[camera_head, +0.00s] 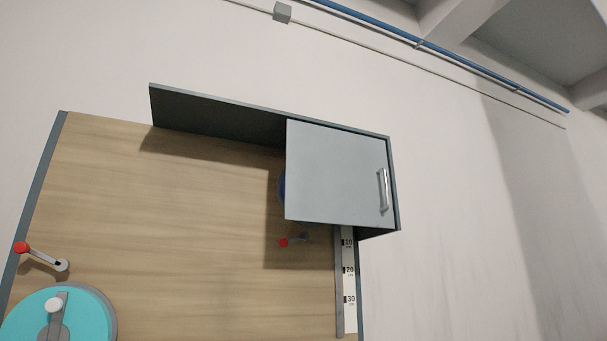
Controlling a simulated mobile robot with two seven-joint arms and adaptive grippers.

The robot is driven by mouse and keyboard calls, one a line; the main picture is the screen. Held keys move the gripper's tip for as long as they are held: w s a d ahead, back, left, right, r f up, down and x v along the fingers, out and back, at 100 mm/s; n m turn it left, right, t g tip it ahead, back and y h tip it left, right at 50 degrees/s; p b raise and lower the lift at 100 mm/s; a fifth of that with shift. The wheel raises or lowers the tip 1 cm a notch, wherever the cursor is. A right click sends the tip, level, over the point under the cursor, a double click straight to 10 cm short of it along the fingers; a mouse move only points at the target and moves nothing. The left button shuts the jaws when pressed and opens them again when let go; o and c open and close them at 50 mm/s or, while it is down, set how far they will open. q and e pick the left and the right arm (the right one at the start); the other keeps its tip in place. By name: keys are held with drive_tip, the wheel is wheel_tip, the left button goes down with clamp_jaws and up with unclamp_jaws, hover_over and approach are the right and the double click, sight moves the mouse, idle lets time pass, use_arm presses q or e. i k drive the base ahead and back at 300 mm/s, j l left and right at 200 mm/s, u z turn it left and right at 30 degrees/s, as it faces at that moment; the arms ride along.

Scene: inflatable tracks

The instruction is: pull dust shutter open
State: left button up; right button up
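A flat light-grey panel (335,175), which looks like the dust shutter, covers the right part of a dark grey housing (215,117) on a wooden board. A silver vertical bar handle (383,190) is fixed near the panel's right edge. The left part of the housing is uncovered, with bare board below it. A blue round edge (282,188) shows just past the panel's left side; the rest of it is hidden behind the panel. Neither of my grippers is in the head view.
A red-tipped lever (290,241) sits below the panel, beside a numbered scale strip (349,285). At lower left are a red-knobbed crank (40,256) and a teal disc (62,318) with a white knob. The wall right of the board is clear.

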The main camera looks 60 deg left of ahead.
sight(332, 176)
drive_tip(key=u, duration=1.5)
drive_tip(key=i+z, duration=0.25)
drive_tip(key=k+j, duration=0.05)
